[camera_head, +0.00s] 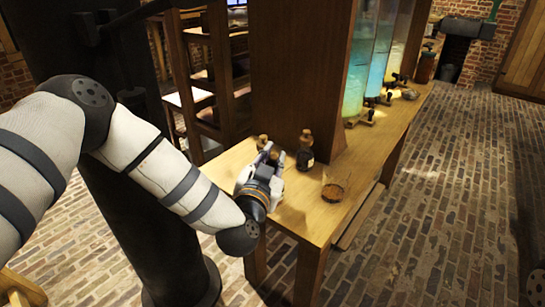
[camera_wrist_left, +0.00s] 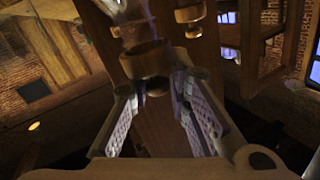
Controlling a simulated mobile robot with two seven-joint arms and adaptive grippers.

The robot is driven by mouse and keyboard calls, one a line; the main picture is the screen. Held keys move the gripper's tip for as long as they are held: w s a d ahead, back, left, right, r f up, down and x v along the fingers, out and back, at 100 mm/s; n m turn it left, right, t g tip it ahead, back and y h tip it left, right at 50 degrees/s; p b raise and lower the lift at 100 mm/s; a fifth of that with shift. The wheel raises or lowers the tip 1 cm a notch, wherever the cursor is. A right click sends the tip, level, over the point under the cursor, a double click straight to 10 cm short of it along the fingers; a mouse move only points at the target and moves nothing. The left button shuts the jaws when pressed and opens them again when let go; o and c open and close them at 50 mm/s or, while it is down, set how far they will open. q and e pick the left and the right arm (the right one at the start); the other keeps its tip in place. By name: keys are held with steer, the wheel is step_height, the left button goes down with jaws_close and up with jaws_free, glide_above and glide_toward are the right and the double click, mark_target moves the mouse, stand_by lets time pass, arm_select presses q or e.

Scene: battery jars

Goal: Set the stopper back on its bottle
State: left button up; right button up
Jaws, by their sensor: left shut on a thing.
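My left gripper (camera_head: 268,154) is over the near end of the wooden table, its fingers closed in around a brown stopper. In the left wrist view the stopper (camera_wrist_left: 146,60) shows at the fingertips (camera_wrist_left: 157,86), with its small knob between them. Pale clear glass (camera_wrist_left: 128,25) shows just beyond it; I cannot tell whether the stopper touches this glass. In the head view a brown stopper top (camera_head: 262,140) shows just past the fingers, and the gripper hides what is below. A dark bottle (camera_head: 305,157) with a stopper on it stands to the right. My right gripper is not in view.
A glass with brown contents (camera_head: 333,191) stands near the right edge of the table (camera_head: 310,215). A wooden post (camera_head: 297,75) rises behind the bottles. Tall jars of coloured liquid (camera_head: 378,62) stand farther back. A second brown stopper (camera_wrist_left: 188,13) shows in the wrist view.

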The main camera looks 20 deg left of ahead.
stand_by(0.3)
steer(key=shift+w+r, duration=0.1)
arm_select(q)
steer(key=shift+r, duration=0.1)
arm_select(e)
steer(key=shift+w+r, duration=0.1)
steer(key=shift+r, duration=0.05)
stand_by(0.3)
arm_select(q)
steer(key=shift+r+p, duration=0.65)
steer(key=shift+r, duration=0.1)
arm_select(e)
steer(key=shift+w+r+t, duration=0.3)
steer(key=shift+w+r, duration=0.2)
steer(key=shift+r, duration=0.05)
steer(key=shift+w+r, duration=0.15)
